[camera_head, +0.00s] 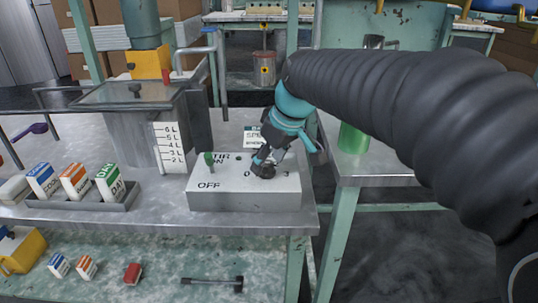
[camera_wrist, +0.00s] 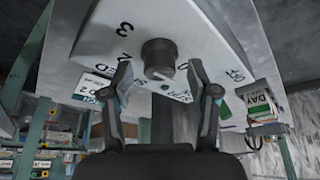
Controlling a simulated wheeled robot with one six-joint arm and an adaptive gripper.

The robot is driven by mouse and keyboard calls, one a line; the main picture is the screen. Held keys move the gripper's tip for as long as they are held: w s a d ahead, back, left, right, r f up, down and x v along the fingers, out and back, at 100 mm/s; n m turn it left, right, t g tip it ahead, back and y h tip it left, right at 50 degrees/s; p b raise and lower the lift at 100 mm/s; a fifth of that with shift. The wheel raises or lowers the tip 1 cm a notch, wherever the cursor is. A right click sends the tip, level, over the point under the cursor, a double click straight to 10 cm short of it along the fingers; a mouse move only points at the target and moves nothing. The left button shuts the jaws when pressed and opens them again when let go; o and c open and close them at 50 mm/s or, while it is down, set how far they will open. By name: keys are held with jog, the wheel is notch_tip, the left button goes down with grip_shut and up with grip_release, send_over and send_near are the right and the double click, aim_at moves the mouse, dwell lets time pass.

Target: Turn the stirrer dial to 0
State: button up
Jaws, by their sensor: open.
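In the head view my gripper (camera_head: 268,160) is over the box's right part and largely hides the dial.
A lidded metal tank (camera_head: 135,135) with a litre scale stands behind left. A tray (camera_head: 85,204) of labelled blocks is left of the box. A green cylinder (camera_head: 353,139) stands on the right bench. A gap separates the benches.

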jog(key=v, duration=1.2)
jog(key=shift+d+f, duration=0.1)
